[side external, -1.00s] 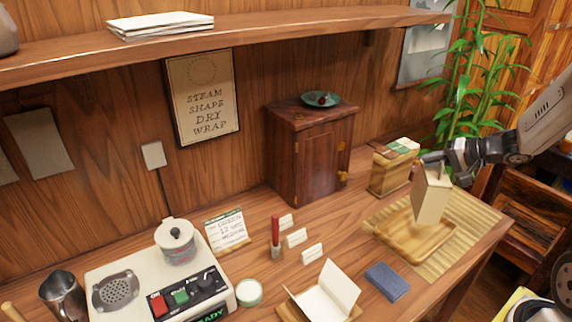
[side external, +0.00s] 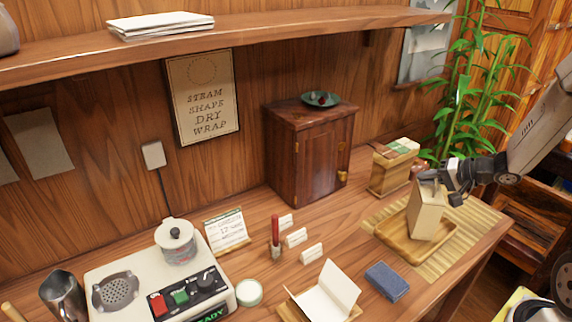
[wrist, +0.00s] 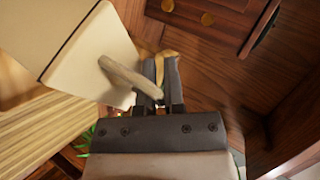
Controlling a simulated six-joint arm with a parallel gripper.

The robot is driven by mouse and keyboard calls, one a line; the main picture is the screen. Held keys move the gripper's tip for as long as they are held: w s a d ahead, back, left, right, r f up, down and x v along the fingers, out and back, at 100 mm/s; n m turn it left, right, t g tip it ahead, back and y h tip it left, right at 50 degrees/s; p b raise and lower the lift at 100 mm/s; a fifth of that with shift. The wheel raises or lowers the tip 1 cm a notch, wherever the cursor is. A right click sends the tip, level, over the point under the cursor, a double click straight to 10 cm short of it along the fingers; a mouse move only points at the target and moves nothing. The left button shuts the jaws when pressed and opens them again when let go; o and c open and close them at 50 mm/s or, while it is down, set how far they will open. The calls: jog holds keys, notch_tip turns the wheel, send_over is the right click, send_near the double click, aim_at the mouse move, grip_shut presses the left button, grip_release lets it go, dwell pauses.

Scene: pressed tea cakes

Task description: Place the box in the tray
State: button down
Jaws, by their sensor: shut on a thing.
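The beige box (side external: 425,213) is upright, slightly tilted, over the wooden tray (side external: 392,237) at the right of the table. Its bottom is inside the tray's outline; I cannot tell whether it touches the tray floor. My gripper (side external: 436,180) is at the box's top, shut on its pale loop handle. In the wrist view the box (wrist: 88,58) fills the upper left, and its handle (wrist: 125,76) runs between the fingers of my gripper (wrist: 158,80).
The tray sits on a slatted mat (side external: 470,235). A wooden holder of packets (side external: 392,168) stands close behind it. A blue block (side external: 387,282) and an open white card (side external: 328,293) lie in front. A dark cabinet (side external: 310,150) stands farther left.

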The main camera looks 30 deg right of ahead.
jog(key=shift+f, duration=1.4)
jog(key=c, duration=0.7)
grip_release()
jog(key=shift+f, duration=0.1)
jog(key=shift+c, duration=0.2)
jog(key=v, duration=0.7)
jog(key=shift+s+r, duration=0.2)
jog(key=shift+r, duration=0.1)
jog(key=shift+d, duration=0.15)
